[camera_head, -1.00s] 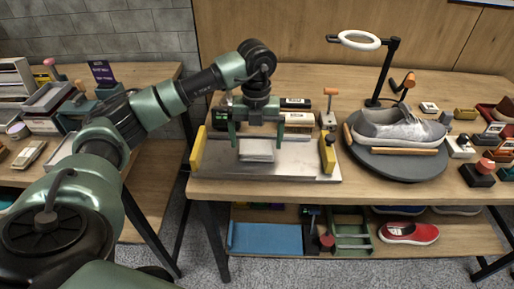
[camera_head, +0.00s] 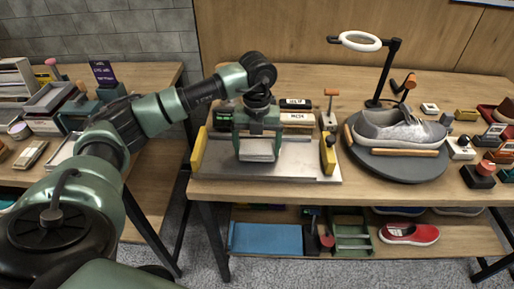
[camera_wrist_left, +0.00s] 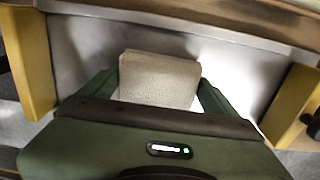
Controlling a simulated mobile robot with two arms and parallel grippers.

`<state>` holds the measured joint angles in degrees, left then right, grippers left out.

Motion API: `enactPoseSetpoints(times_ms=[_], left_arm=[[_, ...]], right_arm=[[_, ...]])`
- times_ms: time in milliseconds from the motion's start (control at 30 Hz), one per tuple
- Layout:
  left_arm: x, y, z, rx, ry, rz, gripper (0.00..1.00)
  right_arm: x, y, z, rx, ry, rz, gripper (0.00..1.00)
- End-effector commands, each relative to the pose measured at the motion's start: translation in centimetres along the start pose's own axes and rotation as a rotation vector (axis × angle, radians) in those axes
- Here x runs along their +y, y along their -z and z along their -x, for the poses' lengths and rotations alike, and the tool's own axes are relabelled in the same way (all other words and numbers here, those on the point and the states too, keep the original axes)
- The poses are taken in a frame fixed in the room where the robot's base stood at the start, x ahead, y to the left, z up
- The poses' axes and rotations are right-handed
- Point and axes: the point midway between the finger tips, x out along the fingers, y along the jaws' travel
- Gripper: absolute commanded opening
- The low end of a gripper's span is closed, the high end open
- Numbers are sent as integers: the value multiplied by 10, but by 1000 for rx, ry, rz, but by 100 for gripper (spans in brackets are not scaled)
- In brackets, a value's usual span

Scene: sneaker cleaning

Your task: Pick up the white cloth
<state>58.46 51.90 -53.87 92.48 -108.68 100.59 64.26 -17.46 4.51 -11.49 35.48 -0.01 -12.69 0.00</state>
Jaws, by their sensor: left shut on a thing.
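The white cloth (camera_head: 256,149) is a small folded stack on the grey metal tray (camera_head: 300,168) on the workbench. My left gripper (camera_head: 257,150) has come down over it from above, with one finger on each side. In the left wrist view, the cloth (camera_wrist_left: 158,80) sits between the two green fingers of the left gripper (camera_wrist_left: 158,92), which is shut on it. I cannot tell whether the cloth is clear of the tray. My right gripper is not in view.
Yellow blocks (camera_head: 198,150) and (camera_head: 328,155) flank the tray. A grey sneaker (camera_head: 400,127) stands on a round dark turntable (camera_head: 390,165) to the right, beside a ring lamp (camera_head: 360,41).

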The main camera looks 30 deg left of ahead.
Motion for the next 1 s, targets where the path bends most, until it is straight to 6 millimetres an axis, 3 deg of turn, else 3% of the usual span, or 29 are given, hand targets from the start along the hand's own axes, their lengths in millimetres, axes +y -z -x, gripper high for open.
enactPoseSetpoints(times_ms=[267, 533, 700, 833, 1000], left_arm=[[-1, -1, 40, -5, 4, 0, 50], [-1, -1, 118, -7, 5, 0, 50], [0, -1, 164, -6, 2, 2, 50], [0, 0, 184, -4, 1, 1, 50], [0, 0, 196, -1, 0, 1, 50]], right_arm=[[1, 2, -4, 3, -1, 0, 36], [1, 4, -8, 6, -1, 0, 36], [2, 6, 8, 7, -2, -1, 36], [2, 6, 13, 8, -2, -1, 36], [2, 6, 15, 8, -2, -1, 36]])
